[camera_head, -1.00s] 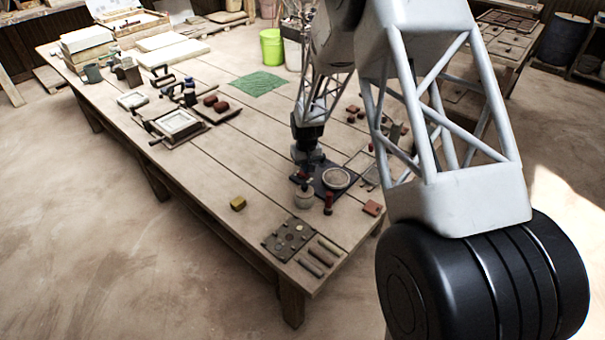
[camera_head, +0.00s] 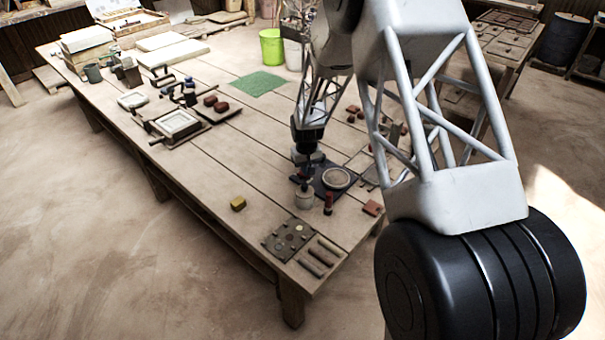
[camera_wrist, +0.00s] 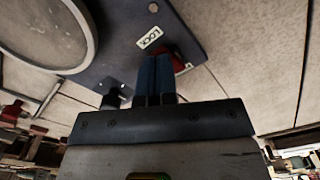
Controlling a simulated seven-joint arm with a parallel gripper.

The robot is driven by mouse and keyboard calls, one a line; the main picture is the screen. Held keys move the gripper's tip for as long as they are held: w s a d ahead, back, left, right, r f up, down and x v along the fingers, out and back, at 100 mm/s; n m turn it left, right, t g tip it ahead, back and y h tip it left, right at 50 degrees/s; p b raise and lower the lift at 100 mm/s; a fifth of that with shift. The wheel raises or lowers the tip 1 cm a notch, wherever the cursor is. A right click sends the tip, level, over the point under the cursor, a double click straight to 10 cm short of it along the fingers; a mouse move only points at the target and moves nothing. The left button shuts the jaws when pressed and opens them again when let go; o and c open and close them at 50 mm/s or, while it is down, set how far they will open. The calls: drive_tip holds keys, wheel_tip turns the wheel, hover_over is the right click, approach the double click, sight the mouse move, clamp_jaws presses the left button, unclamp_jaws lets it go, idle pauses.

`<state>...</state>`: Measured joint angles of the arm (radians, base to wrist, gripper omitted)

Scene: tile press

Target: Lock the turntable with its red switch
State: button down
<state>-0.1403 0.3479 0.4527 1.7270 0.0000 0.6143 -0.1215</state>
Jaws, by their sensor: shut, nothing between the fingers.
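The turntable (camera_head: 337,178) is a round pale disc with a light rim on a dark base plate (camera_head: 350,190); its rim fills the upper left of the wrist view (camera_wrist: 88,50). The red switch (camera_wrist: 180,62) is beside the label, partly hidden behind my fingers. My gripper (camera_wrist: 156,62) is shut and empty, its blue-grey fingertips over the plate right beside the switch. I cannot tell whether they touch it. In the head view my gripper (camera_head: 305,178) is low at the plate's left edge, and the switch cannot be made out.
A grey pot (camera_head: 304,200) and a red-topped dark tool (camera_head: 328,204) stand in front of the plate. A yellow block (camera_head: 238,204), a dark plate with round spots (camera_head: 290,240) and a reddish tile (camera_head: 372,208) lie nearby. The tabletop left of the turntable is mostly clear.

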drive_tip(key=shift+f, duration=0.45)
idle(0.4)
drive_tip(key=shift+r, duration=3.5)
drive_tip(key=shift+r, duration=0.1)
